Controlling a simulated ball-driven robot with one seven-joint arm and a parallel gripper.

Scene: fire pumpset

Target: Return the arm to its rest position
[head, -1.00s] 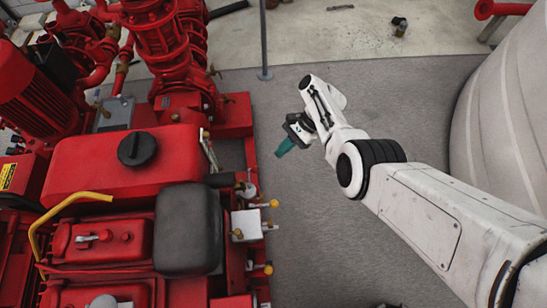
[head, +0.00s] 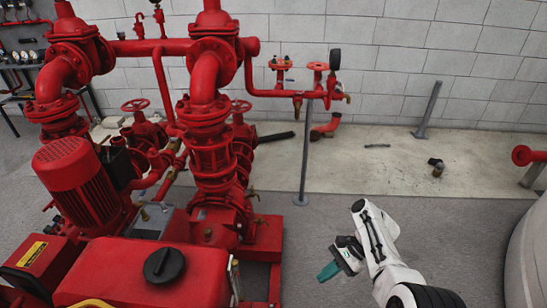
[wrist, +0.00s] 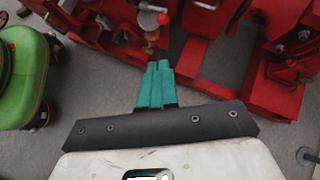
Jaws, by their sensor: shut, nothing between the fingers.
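My gripper (head: 328,272) has teal fingers and sits at the end of my white arm, low in the head view, right of the red pump assembly. In the wrist view my gripper (wrist: 159,68) shows its teal fingers shut together with nothing between them. They point toward the red machine base (wrist: 205,52), and open grey floor lies under them. I cannot tell the exact distance to the base, but no contact is visible.
A red pumpset (head: 205,140) fills the left. A grey post (head: 306,150) stands on the floor ahead. A white tank (head: 530,265) is at the right edge. A green object (wrist: 22,78) is at the wrist view's left. Grey floor (head: 440,225) is clear between pump and tank.

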